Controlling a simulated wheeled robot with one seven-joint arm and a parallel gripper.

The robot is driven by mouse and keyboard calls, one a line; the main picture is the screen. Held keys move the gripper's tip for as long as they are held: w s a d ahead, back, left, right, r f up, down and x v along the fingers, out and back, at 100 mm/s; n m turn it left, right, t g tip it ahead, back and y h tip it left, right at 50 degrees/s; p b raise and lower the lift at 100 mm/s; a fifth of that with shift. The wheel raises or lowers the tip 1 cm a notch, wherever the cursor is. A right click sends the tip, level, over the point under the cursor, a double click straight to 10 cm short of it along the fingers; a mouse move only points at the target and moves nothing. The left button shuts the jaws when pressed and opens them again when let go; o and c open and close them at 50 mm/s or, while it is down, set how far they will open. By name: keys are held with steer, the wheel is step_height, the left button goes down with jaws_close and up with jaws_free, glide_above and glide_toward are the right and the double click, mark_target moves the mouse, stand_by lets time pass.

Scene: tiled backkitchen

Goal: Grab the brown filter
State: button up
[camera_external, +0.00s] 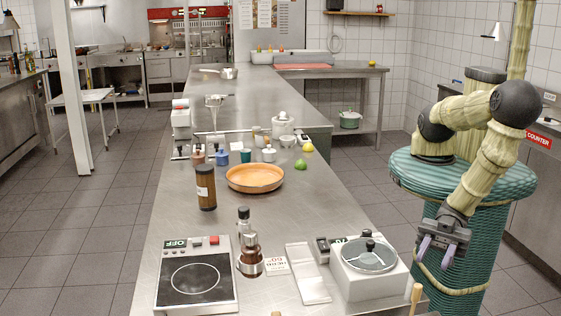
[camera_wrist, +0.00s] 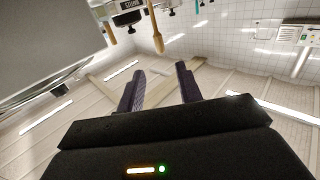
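A brown cylinder with a dark top and a pale label (camera_external: 205,188) stands upright on the steel counter, left of a round orange-brown dish (camera_external: 255,178); it is the brown thing that best fits the filter, but I cannot tell for sure. My gripper (camera_external: 434,259) hangs low at the right, beyond the counter's right edge and far from the cylinder. Its two purple fingers are apart with nothing between them. The wrist view shows the open fingers (camera_wrist: 159,68) too, and no brown cylinder.
A hotplate (camera_external: 196,280), a dark-capped bottle (camera_external: 249,250) and a round-topped appliance (camera_external: 368,256) stand at the counter's near end. A lime (camera_external: 301,164), a lemon (camera_external: 308,147) and small jars stand farther back. Bare counter (camera_external: 330,205) lies right of the dish.

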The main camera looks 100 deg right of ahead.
steer(key=shift+o, duration=0.3)
steer(key=o, duration=0.8)
